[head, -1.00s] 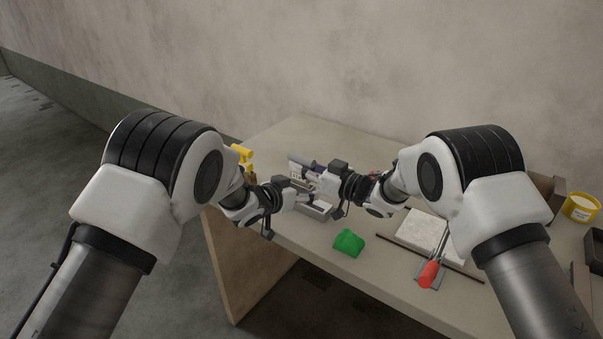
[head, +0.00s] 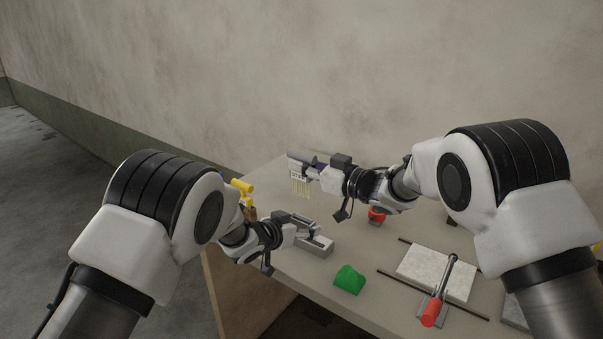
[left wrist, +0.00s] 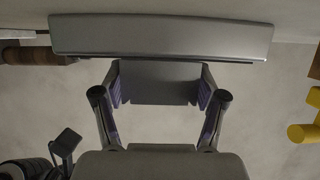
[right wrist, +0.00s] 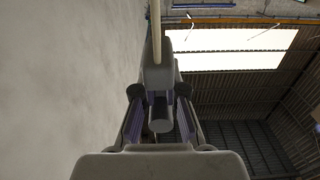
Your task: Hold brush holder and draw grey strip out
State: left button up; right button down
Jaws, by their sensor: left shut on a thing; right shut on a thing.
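The grey brush holder (head: 315,248) sits on the table near its left end. My left gripper (head: 308,228) is shut on it; in the left wrist view its fingers (left wrist: 161,88) clasp a grey block below a wide grey bar (left wrist: 160,38). My right gripper (head: 324,172) is above and apart from the holder. It is shut on the grey strip (head: 300,158), which has a pale label and thin yellowish bristles hanging below. In the right wrist view the grey piece (right wrist: 159,75) lies between the fingers, with a pale rod extending beyond; the rest is hidden.
A green lump (head: 348,279) lies near the table's front edge. To its right are a pale slab (head: 425,268) between dark rods and a red-handled tool (head: 432,312). Yellow pieces (head: 243,187) stand by my left forearm. A red object (head: 377,216) is below my right wrist.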

pick_arm(q)
jog(key=o, duration=1.3)
jog(key=shift+c, duration=0.2)
jog(key=shift+s+a, duration=0.1)
